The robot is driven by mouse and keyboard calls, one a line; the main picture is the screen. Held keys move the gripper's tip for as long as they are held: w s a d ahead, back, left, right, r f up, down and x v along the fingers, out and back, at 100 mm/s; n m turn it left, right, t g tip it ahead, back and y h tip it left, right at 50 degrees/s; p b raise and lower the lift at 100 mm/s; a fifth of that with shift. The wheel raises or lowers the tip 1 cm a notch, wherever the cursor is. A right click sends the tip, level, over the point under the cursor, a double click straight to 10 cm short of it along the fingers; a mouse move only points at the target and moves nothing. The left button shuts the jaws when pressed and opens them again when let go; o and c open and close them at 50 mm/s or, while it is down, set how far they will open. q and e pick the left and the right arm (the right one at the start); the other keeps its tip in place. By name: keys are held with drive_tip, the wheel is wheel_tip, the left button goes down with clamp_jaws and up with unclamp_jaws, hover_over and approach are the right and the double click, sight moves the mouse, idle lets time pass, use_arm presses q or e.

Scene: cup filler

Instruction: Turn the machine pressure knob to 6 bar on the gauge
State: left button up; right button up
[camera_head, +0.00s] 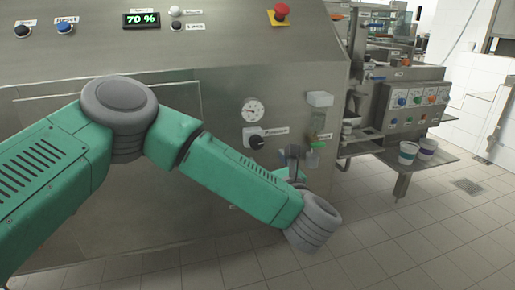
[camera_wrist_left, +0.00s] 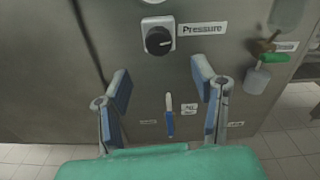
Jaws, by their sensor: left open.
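The black pressure knob (camera_head: 257,142) sits on a white plate on the steel machine front, below the round white gauge (camera_head: 253,109). The gauge needle is too small to read. In the left wrist view the knob (camera_wrist_left: 158,41) is above and ahead of the fingers, beside the "Pressure" label (camera_wrist_left: 202,28). Only the gauge's lower edge (camera_wrist_left: 153,1) shows there. My left gripper (camera_wrist_left: 164,88) is open and empty, its blue-padded fingers apart and below the knob, not touching it. My right gripper is not in view.
A blue-handled lever (camera_wrist_left: 169,118) is on the panel between the fingers in the wrist view. A red emergency button (camera_head: 281,11) is above. Cups (camera_head: 408,152) stand on a shelf at the right.

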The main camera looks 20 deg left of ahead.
sight(258, 146)
use_arm(q)
drive_tip(key=b+x, duration=0.1)
drive_tip(key=x, duration=0.7)
drive_tip(key=shift+w+a+b, duration=0.15)
drive_tip(key=shift+b, duration=0.15)
drive_tip(key=c, duration=1.1)
